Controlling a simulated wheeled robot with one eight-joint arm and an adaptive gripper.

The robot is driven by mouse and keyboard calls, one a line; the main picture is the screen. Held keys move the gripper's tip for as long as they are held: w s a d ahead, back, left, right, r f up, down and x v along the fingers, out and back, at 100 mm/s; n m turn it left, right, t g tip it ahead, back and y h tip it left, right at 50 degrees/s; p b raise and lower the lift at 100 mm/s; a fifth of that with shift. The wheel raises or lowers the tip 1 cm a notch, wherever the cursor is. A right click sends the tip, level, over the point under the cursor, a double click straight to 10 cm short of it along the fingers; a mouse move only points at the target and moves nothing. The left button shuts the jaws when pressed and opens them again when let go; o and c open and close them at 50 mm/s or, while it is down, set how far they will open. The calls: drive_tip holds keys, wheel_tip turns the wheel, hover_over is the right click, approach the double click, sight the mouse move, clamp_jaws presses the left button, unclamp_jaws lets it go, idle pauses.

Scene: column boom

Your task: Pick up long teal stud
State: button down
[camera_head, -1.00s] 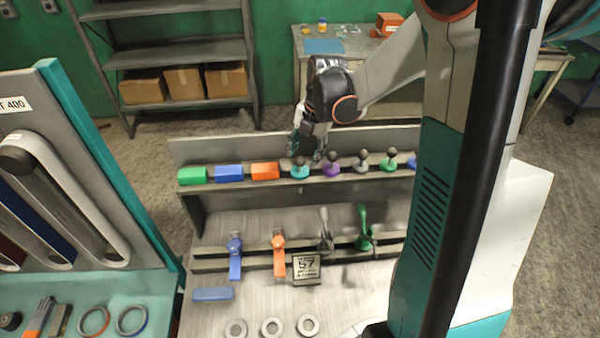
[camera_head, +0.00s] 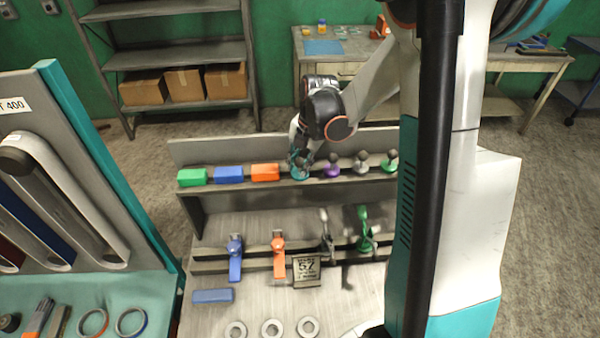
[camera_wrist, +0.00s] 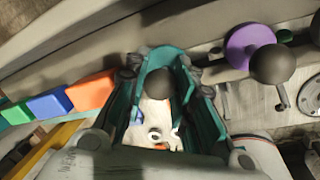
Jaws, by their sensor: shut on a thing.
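The long teal stud (camera_head: 300,175) stands on the upper shelf of the bench rack, right of the orange block. My gripper (camera_head: 301,158) reaches down over it from above, its fingers closed around the stud's upper part. Only the teal base shows clearly in the head view. In the wrist view, the stud's dark round knob (camera_wrist: 158,80) sits between the two teal fingers of my gripper (camera_wrist: 160,65). Whether the base still touches the shelf is hard to tell.
A purple stud (camera_head: 332,168) stands close on the right, with grey studs (camera_head: 361,164) beyond it. An orange block (camera_head: 265,172), a blue block (camera_head: 229,174) and a green block (camera_head: 193,176) line the shelf's left. A back panel (camera_head: 230,151) rises behind.

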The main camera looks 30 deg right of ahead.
wheel_tip(320, 180, up, 20)
drive_tip(key=p, duration=0.1)
drive_tip(key=shift+p, duration=0.3)
idle(0.5)
drive_tip(key=shift+f, duration=0.1)
